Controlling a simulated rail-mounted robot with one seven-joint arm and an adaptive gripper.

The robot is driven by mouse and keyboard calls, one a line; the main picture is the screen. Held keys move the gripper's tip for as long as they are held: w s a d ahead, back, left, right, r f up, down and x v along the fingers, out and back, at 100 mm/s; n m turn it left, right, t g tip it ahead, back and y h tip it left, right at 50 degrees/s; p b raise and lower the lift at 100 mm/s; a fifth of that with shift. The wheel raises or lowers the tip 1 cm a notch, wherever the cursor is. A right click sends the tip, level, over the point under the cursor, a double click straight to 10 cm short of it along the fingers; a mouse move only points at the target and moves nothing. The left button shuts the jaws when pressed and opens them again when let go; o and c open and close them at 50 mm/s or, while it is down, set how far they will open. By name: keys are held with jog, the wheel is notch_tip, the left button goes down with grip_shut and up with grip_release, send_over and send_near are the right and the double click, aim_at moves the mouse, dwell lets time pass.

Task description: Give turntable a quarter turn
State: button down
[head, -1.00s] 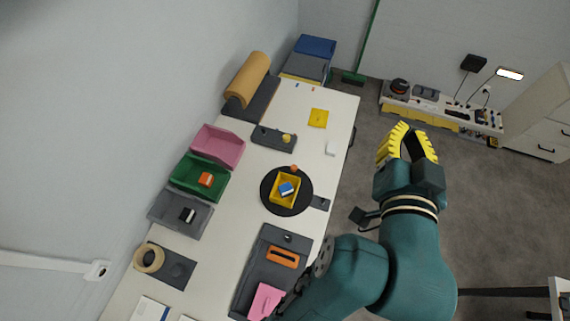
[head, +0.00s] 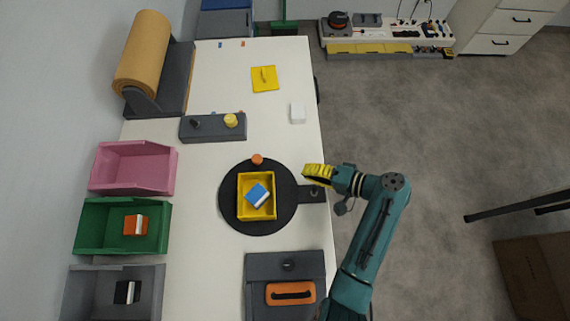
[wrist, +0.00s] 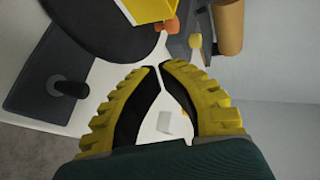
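The turntable (head: 232,215) is a black disc on the white table. A yellow tray (head: 242,210) with a blue and white block (head: 258,195) sits on it. An orange knob (head: 257,159) stands at the disc's far rim; it also shows in the wrist view (wrist: 172,26). A dark grey plate with a dark peg (head: 314,193) juts from the disc's right side. My gripper (head: 305,170) is over the table's right edge, right of the disc and near this plate, apart from the knob. In the wrist view its fingertips (wrist: 159,66) almost meet, with nothing between them.
A grey box with a yellow button (head: 230,120) and a white block (head: 297,113) lie beyond the turntable. Pink (head: 135,167), green (head: 95,228) and grey bins line the left. A grey tray with an orange handle (head: 290,293) is nearer. Table around the white block is clear.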

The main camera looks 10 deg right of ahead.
aim_at(270, 165)
jog(key=x, duration=0.4)
jog(key=b+x, duration=0.1)
jog(key=x, duration=0.7)
jog(key=shift+a+r+b, duration=0.15)
jog(key=shift+r+b, duration=0.25)
jog(key=shift+r, duration=0.05)
jog(key=shift+w+a, duration=0.4)
jog(key=shift+a, duration=0.05)
